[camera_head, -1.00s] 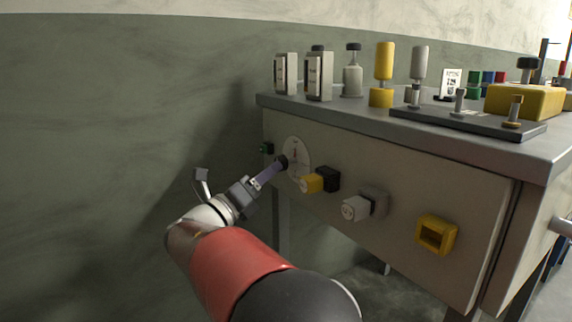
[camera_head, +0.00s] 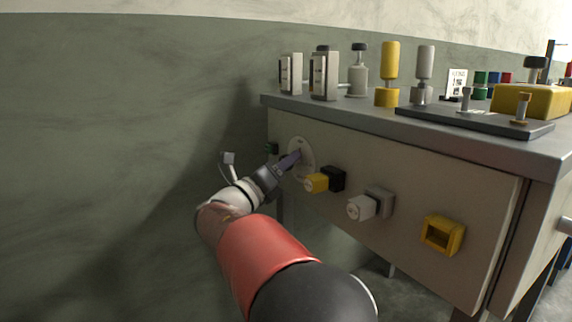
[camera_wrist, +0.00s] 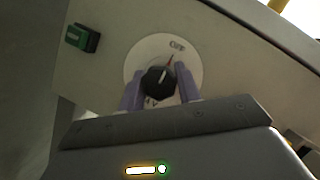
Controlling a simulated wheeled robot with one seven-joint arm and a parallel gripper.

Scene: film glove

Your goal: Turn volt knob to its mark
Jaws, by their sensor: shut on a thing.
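The volt knob is a black round knob (camera_wrist: 158,80) with a light pointer line, set on a white round dial plate (camera_wrist: 133,62) on the front panel. In the wrist view its pointer line leans up and slightly right, near a thin red mark (camera_wrist: 171,60) below the dial's upper lettering. My gripper (camera_wrist: 160,84) has its two purple fingers on either side of the knob, shut on it. In the head view my gripper (camera_head: 297,156) reaches the dial plate (camera_head: 302,147) and hides most of the knob.
A small green part (camera_wrist: 82,38) is left of the dial. Bottles and boxes stand on the bench top (camera_head: 360,112).

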